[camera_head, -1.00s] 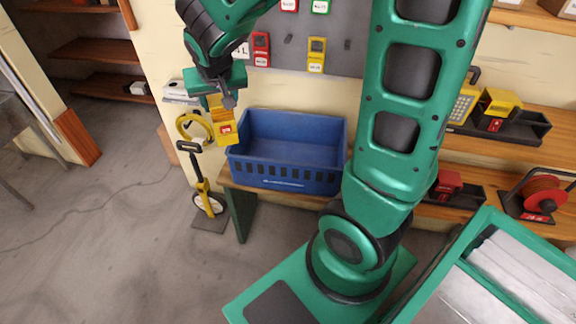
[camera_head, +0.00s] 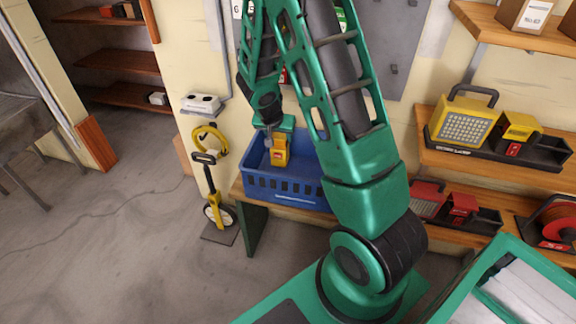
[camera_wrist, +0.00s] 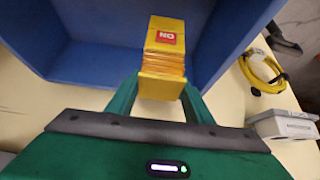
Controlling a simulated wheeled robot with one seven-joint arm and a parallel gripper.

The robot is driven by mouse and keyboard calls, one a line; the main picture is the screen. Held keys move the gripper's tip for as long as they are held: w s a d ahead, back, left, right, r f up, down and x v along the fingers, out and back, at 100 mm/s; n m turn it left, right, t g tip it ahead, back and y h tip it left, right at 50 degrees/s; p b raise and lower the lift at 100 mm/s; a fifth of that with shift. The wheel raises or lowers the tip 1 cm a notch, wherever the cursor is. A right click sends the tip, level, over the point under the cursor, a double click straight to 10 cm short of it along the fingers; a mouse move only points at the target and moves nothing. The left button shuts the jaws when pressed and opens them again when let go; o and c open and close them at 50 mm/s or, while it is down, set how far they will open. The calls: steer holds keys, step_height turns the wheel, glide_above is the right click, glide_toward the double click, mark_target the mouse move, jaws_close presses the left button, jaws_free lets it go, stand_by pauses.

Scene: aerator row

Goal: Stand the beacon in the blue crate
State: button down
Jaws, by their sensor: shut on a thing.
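The beacon, a yellow block with a red label (camera_head: 279,152), is held upright by my gripper (camera_head: 274,134) over the left part of the blue crate. In the wrist view, the beacon (camera_wrist: 164,50) sits between the two green fingers (camera_wrist: 160,90), with the blue crate's inside behind it. The blue crate (camera_head: 285,188) stands on a wooden bench. The beacon overlaps the crate's opening in the head view; whether its base touches the crate floor cannot be told. My arm covers the crate's right part.
A yellow measuring wheel (camera_head: 213,195) stands left of the bench. A yellow coiled hose (camera_head: 208,138) and a white box (camera_head: 201,103) are on the wall. Shelves at right hold a yellow lamp (camera_head: 465,122) and a red reel (camera_head: 556,222).

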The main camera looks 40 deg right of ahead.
mark_target(280, 152)
steer(key=shift+f, duration=3.9)
steer(key=c, duration=0.9)
jaws_free()
steer(key=shift+f, duration=0.1)
steer(key=v, duration=1.2)
steer(key=s+r+n+g+y, duration=0.1)
steer(key=s+r, duration=0.5)
steer(key=s, duration=0.4)
steer(key=s+r+n+g+y, duration=0.1)
steer(key=s+r, duration=0.4)
steer(key=s, duration=0.6)
steer(key=s+r+n+g+y, duration=0.1)
steer(key=s+r+g+y, duration=0.1)
steer(key=s+r, duration=0.4)
steer(key=s+a+y, duration=0.1)
steer(key=s, duration=0.4)
steer(key=shift+r, duration=0.4)
